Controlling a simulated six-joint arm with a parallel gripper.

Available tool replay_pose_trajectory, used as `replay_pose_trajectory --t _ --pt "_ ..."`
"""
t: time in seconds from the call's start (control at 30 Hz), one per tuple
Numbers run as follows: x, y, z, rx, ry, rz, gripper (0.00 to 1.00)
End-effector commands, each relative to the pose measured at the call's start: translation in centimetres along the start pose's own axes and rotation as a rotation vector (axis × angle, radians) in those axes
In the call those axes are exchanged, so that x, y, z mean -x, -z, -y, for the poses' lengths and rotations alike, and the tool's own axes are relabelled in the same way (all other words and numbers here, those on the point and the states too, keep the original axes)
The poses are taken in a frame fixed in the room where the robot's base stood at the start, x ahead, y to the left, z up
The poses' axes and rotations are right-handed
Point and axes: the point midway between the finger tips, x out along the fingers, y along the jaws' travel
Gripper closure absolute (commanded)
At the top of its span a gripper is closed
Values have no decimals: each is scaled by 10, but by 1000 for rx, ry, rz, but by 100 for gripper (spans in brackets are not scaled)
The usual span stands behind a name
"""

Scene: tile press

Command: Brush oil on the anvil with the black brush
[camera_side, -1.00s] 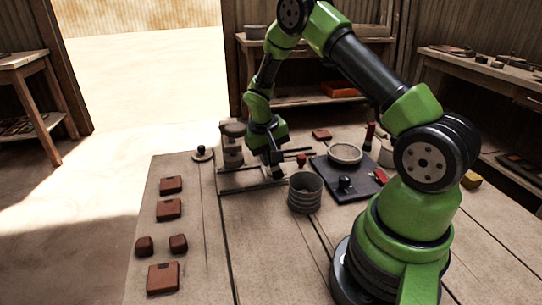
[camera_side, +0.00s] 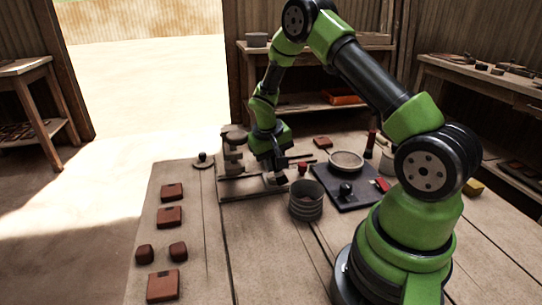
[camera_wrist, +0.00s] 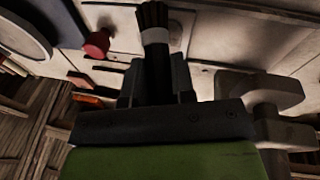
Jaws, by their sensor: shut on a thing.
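My gripper (camera_side: 274,162) is low over the wooden base (camera_side: 235,190) of the press (camera_side: 234,150). It is shut on the black brush (camera_wrist: 154,22), which has dark bristles and a pale band and points away from the jaws in the wrist view. There my gripper (camera_wrist: 156,80) has one finger on each side of the handle. In the side view the brush end is small and dark, close above the base just right of the press post. I cannot tell whether the bristles touch the anvil, which I cannot make out clearly.
A ribbed grey pot (camera_side: 306,200) stands just right of the base. A red knob (camera_side: 303,168) is behind it. A dark mat (camera_side: 352,197) holds a round dish (camera_side: 346,161). Several brown tiles (camera_side: 170,217) lie at the left. The table front is clear.

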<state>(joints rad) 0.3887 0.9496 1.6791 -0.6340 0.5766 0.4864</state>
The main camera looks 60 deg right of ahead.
Motion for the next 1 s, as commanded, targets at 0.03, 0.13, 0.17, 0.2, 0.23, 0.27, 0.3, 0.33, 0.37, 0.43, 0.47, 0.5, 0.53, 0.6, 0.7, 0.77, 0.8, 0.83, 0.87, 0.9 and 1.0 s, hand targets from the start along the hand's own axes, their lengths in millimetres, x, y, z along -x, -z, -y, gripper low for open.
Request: replay_pose_trajectory --t 0.03,0.13,0.17,0.2,0.23,0.27,0.3,0.33,0.37,0.43,0.47,0.5,0.53,0.6,0.7,0.77,0.8,0.83,0.87,0.9,1.0 --pt "0 -5 1 2 0 3 100" --pt "-3 -14 3 2 -2 3 100" --pt "-4 -17 4 3 -2 3 100" --pt "-5 -21 5 3 -2 2 100" --pt "-6 -24 6 4 -2 3 100" --pt "-7 -26 7 4 -1 2 100" --pt "-11 -21 6 -1 -1 -1 100" --pt "-13 -18 6 -3 -2 -1 100" --pt "-9 -14 5 -4 -1 -5 100" --pt "-6 -6 3 -4 0 -7 100" --pt "-4 -3 2 -3 1 -8 100" --pt "-5 0 1 -2 1 -7 100" --pt "-5 3 1 -3 1 -7 100" --pt "-2 10 -1 -1 1 -8 100" --pt "-1 18 -3 -1 2 -7 100" --pt "-3 23 -4 -1 2 -6 100" --pt "-5 26 -4 -2 1 -3 100" --pt "-7 29 -5 -2 1 -3 100" --pt "-6 32 -5 -2 1 -5 100" --pt "-7 35 -6 -2 1 -3 100" --pt "-5 41 -7 0 2 -3 100"
